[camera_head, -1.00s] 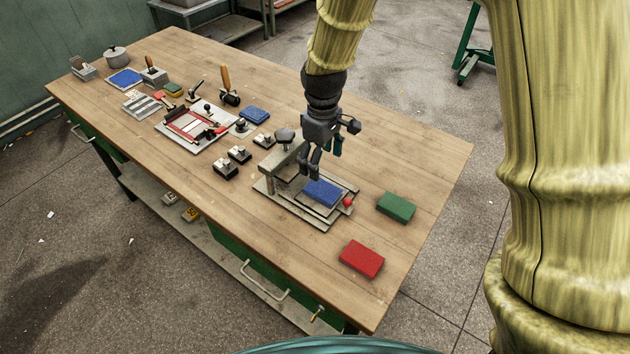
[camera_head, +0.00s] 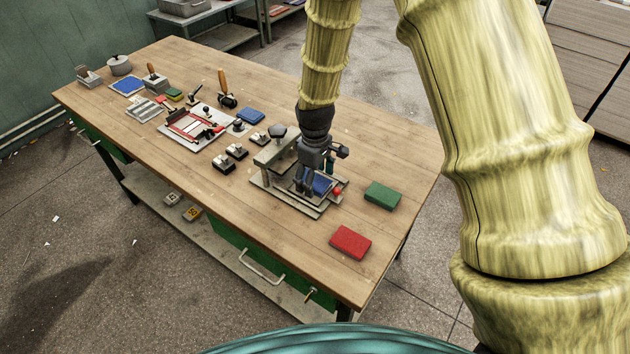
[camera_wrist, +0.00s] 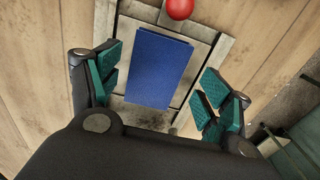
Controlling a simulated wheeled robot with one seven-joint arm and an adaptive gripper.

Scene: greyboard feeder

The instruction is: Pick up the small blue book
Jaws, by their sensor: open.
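The small blue book (camera_wrist: 158,68) lies flat on the grey plate of a small metal fixture (camera_wrist: 207,50). In the head view the book (camera_head: 322,184) is partly hidden behind my gripper (camera_head: 305,190), which is over the fixture (camera_head: 313,210). In the wrist view my gripper (camera_wrist: 165,88) is open, with teal pads on both sides of the book and apart from it. Nothing is held. A red ball knob (camera_wrist: 180,8) sits beyond the book's far end.
A green book (camera_head: 382,195) and a red book (camera_head: 350,242) lie to the right of the fixture. A larger blue item (camera_head: 250,116) and several stamps and tools stand farther left on the wooden table (camera_head: 200,200). The table's right end is otherwise clear.

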